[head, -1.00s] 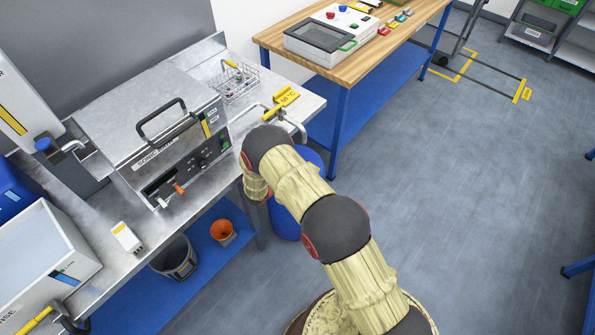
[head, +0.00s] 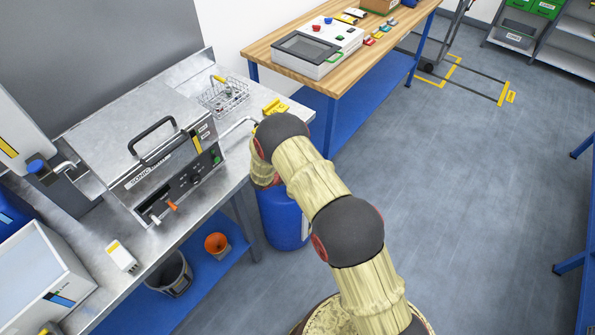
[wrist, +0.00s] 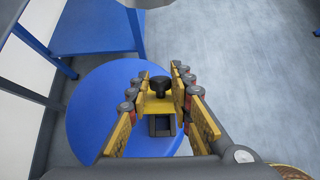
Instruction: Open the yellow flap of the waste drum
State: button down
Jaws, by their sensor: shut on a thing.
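The blue waste drum (head: 284,222) stands on the floor at the end of the steel bench, partly hidden by my arm. In the wrist view its round blue top (wrist: 92,112) lies under my gripper (wrist: 160,80). The yellow flap (wrist: 155,104) shows between my fingers, with a black knob (wrist: 160,88) on it. My fingers are closed in on both sides of the knob and shut on it. A dark rectangular recess (wrist: 161,126) shows beside the flap, nearer my palm. I cannot tell the flap's angle. In the head view my arm hides the gripper and flap.
The steel bench (head: 95,268) with the sonic bath (head: 150,145) and wire basket (head: 224,94) is close on the left. A wooden-topped table (head: 262,48) stands behind the drum. A grey bin (head: 168,275) and orange pot (head: 216,245) sit below the bench. Floor at right is clear.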

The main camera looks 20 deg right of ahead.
jog(key=shift+w+d+r, duration=0.1)
jog(key=shift+w+r, duration=0.05)
jog(key=c, duration=1.6)
grip_release()
jog(key=v, duration=1.2)
